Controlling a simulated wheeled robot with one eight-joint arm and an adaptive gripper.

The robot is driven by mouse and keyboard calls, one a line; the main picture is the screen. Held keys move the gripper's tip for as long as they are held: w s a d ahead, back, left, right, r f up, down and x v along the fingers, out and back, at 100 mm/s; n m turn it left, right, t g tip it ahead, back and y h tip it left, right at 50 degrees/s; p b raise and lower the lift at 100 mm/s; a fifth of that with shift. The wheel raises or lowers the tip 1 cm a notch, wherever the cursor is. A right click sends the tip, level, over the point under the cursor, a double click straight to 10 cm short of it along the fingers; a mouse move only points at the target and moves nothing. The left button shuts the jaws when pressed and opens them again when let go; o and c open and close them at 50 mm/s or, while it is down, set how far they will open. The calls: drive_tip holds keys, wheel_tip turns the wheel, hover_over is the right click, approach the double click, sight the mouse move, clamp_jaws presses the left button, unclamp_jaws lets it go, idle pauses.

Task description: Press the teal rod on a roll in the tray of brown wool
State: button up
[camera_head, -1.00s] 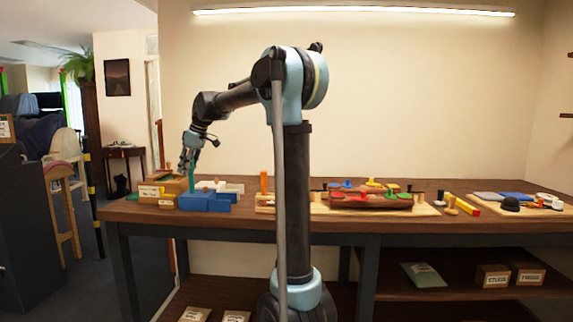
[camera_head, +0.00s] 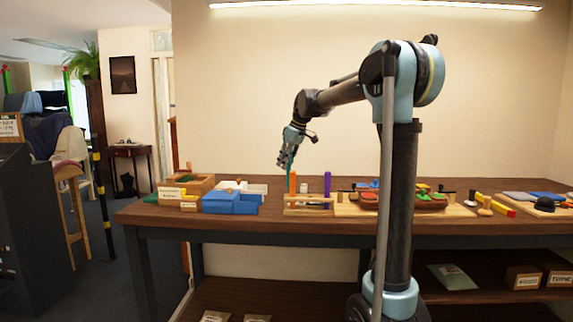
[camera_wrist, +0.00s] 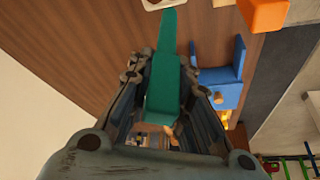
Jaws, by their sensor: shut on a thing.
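My gripper (camera_head: 286,160) is shut on the teal rod (camera_head: 289,173), which points down from the jaws above the tabletop. In the wrist view the teal rod (camera_wrist: 163,90) lies between my fingers, its narrower end reaching out past them. In the head view the rod's lower end is close to the orange rod in the rack; I cannot tell whether it is in front or behind. Open wooden trays (camera_head: 204,179) with labels stand at the table's left end. Their contents are too small to tell, so I cannot make out which holds brown wool.
A wooden rack (camera_head: 308,209) holds an orange rod (camera_head: 293,184) and a purple rod (camera_head: 327,184). A blue box (camera_head: 228,205) stands left of it, with white blocks behind. Coloured knobbed pieces crowd a board at right, partly hidden by my arm.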

idle(0.3)
drive_tip(key=shift+s+f, duration=0.1)
drive_tip(key=shift+f, duration=2.4)
drive_tip(key=shift+s+f, duration=0.1)
drive_tip(key=shift+f, duration=0.95)
idle(1.3)
wheel_tip(320, 180, up, 7)
idle(1.2)
